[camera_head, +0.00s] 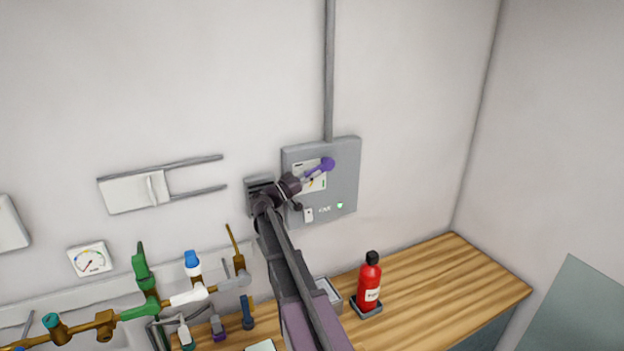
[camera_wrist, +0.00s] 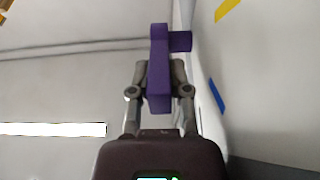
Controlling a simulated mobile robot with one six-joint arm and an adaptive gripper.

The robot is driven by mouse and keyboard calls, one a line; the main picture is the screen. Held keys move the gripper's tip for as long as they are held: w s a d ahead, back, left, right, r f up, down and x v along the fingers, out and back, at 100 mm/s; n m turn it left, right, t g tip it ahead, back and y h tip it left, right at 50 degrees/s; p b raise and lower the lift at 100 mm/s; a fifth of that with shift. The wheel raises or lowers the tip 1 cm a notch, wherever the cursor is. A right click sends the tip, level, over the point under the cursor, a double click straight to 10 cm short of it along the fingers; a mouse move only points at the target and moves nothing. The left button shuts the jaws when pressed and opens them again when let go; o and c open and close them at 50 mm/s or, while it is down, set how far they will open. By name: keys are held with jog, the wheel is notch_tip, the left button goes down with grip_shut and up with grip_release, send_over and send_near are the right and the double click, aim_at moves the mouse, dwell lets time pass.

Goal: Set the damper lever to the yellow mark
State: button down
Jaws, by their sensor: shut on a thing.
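The damper lever's purple handle (camera_wrist: 158,88) stands between my gripper's fingers (camera_wrist: 159,72) in the wrist view, and both fingers close on it. A short purple stub points from it toward the panel face on the right. On that face are a yellow mark (camera_wrist: 227,9) and a blue mark (camera_wrist: 216,95); the stub's height in the picture lies between them. In the head view the purple handle (camera_head: 327,164) shows at the tip of my gripper (camera_head: 314,173), in front of the grey panel (camera_head: 346,180). My gripper partly hides the white plate there, so the exact lever setting cannot be told.
A conduit (camera_head: 329,70) runs up from the panel. Below is a wooden bench (camera_head: 440,280) with a red bottle (camera_head: 369,280) and a grey tray (camera_head: 330,292). Coloured pipes and valves (camera_head: 150,300), a gauge (camera_head: 90,259) and a sliding plate (camera_head: 130,192) are to the left.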

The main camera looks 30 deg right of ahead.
dwell(0.4)
jog(key=c, duration=0.9)
grip_release()
jog(key=shift+o, duration=0.2)
jog(key=shift+c, duration=0.2)
